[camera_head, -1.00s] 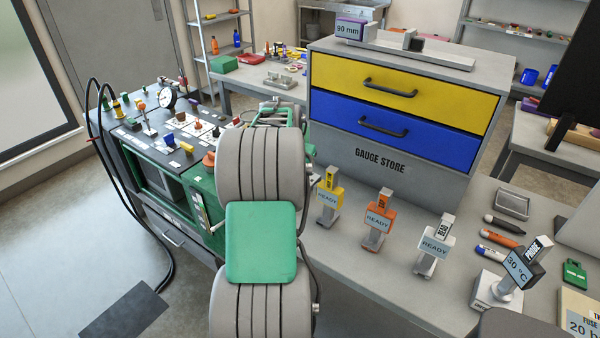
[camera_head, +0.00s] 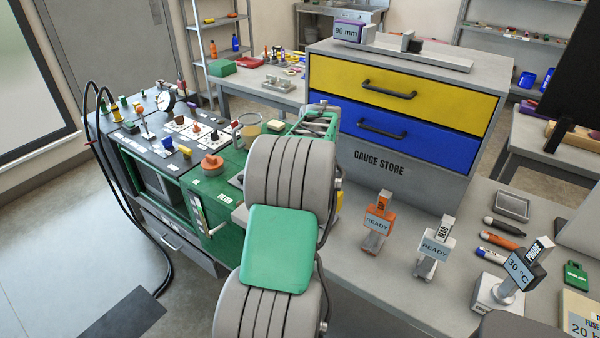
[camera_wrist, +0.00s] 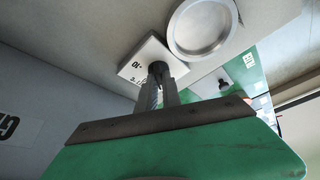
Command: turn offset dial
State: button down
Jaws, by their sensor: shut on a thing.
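In the wrist view my gripper (camera_wrist: 160,90) is shut on a small dark knob (camera_wrist: 158,69), which I take for the offset dial. The knob stands on a square white plate (camera_wrist: 140,58) with black marks, only partly readable. The fingers hide most of the knob, so I cannot tell where it points. In the head view my grey and green arm reaches over the right part of the green cart (camera_head: 222,192) and hides the gripper and this knob.
A round metal dish (camera_wrist: 203,27) sits close beside the plate. The cart carries an orange knob (camera_head: 211,163) and a gauge (camera_head: 166,100). The gauge store drawers (camera_head: 400,85) stand behind my arm.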

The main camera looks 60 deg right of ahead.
dwell(0.3)
jog(key=c, duration=1.5)
grip_release()
jog(key=v, duration=0.8)
